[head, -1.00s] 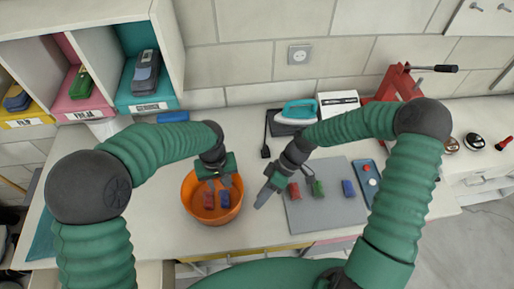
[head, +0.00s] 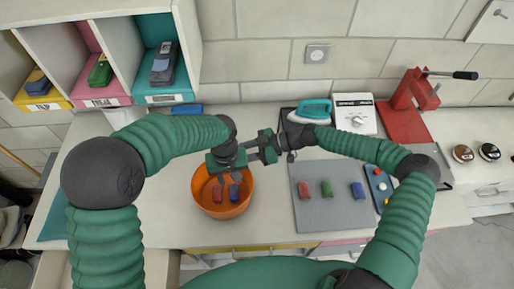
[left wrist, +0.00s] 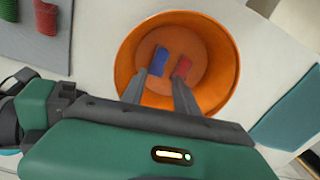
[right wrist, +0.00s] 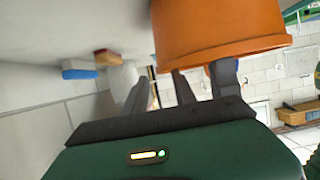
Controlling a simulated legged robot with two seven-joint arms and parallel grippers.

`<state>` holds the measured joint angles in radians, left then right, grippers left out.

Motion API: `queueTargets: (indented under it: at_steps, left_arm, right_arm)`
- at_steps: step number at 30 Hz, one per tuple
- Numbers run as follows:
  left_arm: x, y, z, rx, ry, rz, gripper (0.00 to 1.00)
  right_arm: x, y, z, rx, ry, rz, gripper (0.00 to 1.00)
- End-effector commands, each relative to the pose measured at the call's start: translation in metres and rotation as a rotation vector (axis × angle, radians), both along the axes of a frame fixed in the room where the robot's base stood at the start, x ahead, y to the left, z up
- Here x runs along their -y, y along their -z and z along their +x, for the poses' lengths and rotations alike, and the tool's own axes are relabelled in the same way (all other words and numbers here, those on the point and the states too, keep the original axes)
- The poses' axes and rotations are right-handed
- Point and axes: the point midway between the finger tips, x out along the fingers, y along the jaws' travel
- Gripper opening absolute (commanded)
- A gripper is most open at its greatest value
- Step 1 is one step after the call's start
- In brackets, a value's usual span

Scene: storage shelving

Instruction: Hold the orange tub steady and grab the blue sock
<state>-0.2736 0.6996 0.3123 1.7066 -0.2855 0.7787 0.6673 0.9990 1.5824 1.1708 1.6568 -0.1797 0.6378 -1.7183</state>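The orange tub (head: 205,207) stands upright on the worktop. The blue sock (head: 234,192) lies inside it at the right, beside a red sock (head: 217,194). In the left wrist view, the blue sock (left wrist: 160,62) and red sock (left wrist: 183,67) lie on the tub floor beyond the left fingers. My left gripper (left wrist: 158,80) is open and empty, pointing down at the tub's back part. My right gripper (head: 258,150) is by the tub's back right, close to the left gripper. In the right wrist view, its fingers are apart near the tub's outer wall (right wrist: 215,30); contact cannot be told.
A grey mat (head: 330,212) with red, green and blue items lies right of the tub. An iron (head: 311,111) and a white box (head: 355,113) stand behind. Storage bins (head: 100,92) are at the back left.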

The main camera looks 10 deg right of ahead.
Motion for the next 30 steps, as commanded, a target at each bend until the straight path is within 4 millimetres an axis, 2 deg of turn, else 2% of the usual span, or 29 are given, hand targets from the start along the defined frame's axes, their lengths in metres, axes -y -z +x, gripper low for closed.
queueTargets:
  at_steps: [3,7,12,18,19,26,30]
  left_arm:
    - [0.000,0.000,0.000,0.000,0.000,0.000,0.36]
    - [0.000,0.000,0.000,0.000,0.000,0.000,0.36]
    - [0.000,0.000,-0.001,0.000,0.000,0.001,0.36]
    - [0.001,0.000,0.000,0.000,0.000,0.001,0.36]
    - [0.001,0.000,0.000,0.000,0.000,0.001,0.36]
    - [0.000,0.000,0.000,0.000,0.000,0.001,0.36]
    - [0.000,0.000,0.000,0.000,0.000,0.000,0.36]
  right_arm:
    - [-0.025,0.010,0.005,-0.001,-0.002,0.001,0.32]
    - [-0.044,0.018,0.009,0.000,-0.001,0.001,0.32]
    - [-0.053,0.023,0.011,0.000,0.001,0.000,0.32]
    - [-0.053,0.023,0.011,0.000,0.001,0.000,0.32]
    - [-0.053,0.023,0.011,-0.001,0.001,0.000,0.31]
    - [-0.053,0.023,0.011,0.000,0.001,0.000,0.01]
    - [-0.053,0.023,0.011,0.000,0.001,-0.001,0.00]
